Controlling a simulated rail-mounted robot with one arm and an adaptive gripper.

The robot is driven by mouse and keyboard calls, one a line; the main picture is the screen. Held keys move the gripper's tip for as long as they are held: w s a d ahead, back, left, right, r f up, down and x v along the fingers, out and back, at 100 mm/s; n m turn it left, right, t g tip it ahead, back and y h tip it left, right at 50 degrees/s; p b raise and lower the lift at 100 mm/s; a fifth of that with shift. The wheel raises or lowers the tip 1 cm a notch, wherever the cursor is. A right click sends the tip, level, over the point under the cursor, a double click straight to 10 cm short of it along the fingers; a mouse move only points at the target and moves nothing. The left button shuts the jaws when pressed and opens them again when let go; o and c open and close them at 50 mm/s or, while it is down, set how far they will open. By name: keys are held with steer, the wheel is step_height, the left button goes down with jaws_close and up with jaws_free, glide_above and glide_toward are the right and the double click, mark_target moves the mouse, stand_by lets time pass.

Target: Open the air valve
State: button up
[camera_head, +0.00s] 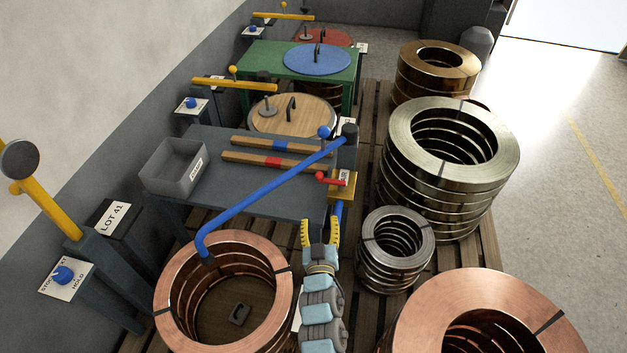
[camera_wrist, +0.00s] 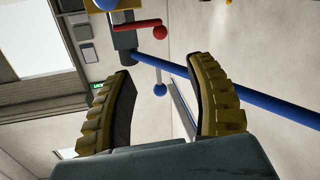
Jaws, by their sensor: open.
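The air valve is a red lever (camera_head: 328,179) with a round knob on a yellow block (camera_head: 343,186), at the right front corner of a grey table. A small white label, too small to read surely, stands beside it. The red lever also shows in the wrist view (camera_wrist: 138,25), near the top and beyond my fingers. My gripper (camera_head: 320,232) is open and empty, just below the valve in the head view, fingers pointing toward it. In the wrist view my gripper (camera_wrist: 163,68) has its two yellow-ribbed fingers well apart, with nothing between them. The lever is apart from them.
A long blue bar (camera_head: 265,190) crosses above the table and bends down into a copper coil (camera_head: 225,250); it also crosses behind my fingers in the wrist view (camera_wrist: 240,95). A blue-knobbed lever (camera_head: 324,132) stands near the valve. Steel coils (camera_head: 397,250) stand close right.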

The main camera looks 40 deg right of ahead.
mark_target(319, 179)
steer(key=b+x, duration=0.3)
steer(key=x, duration=1.2)
steer(key=shift+f, duration=0.1)
steer(key=shift+b+x, duration=0.5)
steer(key=shift+x, duration=0.5)
jaws_close()
